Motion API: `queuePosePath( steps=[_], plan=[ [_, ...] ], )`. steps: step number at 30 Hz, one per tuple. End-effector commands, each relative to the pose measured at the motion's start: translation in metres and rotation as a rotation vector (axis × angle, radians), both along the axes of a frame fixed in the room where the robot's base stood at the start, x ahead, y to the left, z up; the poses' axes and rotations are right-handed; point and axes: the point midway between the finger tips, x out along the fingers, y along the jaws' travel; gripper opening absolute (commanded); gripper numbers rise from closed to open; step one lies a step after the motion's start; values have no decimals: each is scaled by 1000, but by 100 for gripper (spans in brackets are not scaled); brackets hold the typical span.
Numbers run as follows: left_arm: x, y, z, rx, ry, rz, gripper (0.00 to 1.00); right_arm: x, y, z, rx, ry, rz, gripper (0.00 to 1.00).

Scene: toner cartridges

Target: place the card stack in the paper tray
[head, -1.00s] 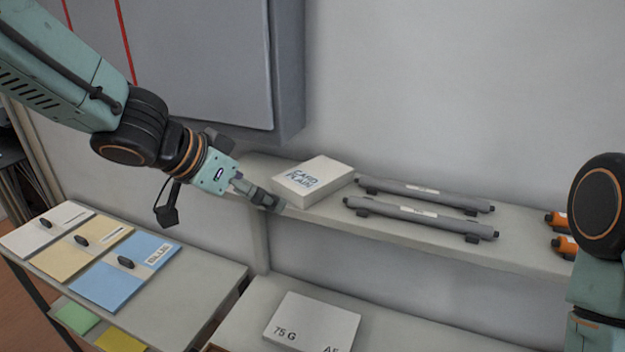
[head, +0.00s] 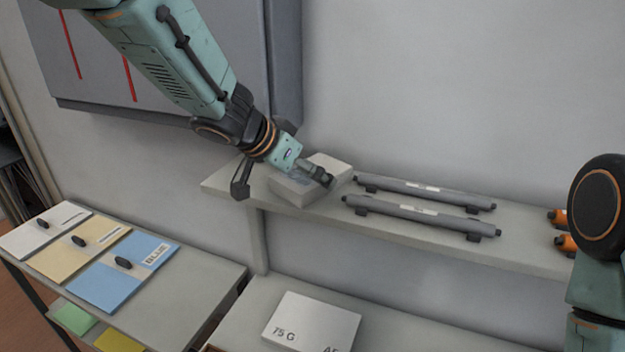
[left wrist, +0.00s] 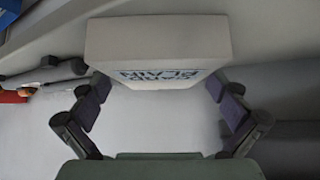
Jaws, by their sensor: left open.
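The card stack (head: 330,164) is a pale block on the upper shelf, partly hidden behind my left gripper (head: 321,178) in the head view. My left gripper is open and empty, close over the stack. I cannot tell whether a finger touches it. My right arm shows at the right edge, but its gripper is out of view. I cannot make out for certain which thing is the paper tray.
Two grey toner cartridges (head: 425,218) lie on the shelf (head: 520,252) right of the stack, with orange-ended ones (head: 565,243) farther right. A white "75 G" pack (head: 312,322) lies on the lower counter. White, tan and blue sheets (head: 122,272) lie on the left table.

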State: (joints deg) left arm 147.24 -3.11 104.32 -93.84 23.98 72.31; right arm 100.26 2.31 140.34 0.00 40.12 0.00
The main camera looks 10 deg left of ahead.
Motion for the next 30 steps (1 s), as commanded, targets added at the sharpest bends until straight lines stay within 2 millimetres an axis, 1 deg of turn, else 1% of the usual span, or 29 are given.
queuePosePath(
  steps=[1, 9, 30],
  plan=[
    [2, -1, -4, 1, 1, 0, 100, 0, 0, -2, 0, 1, 0, 40],
    [3, -2, -5, 0, 1, 1, 100, 0, 0, -2, 0, 1, 1, 40],
    [3, -2, -4, -1, 1, 1, 41, 0, 0, -1, 0, 1, 0, 40]
  ],
)
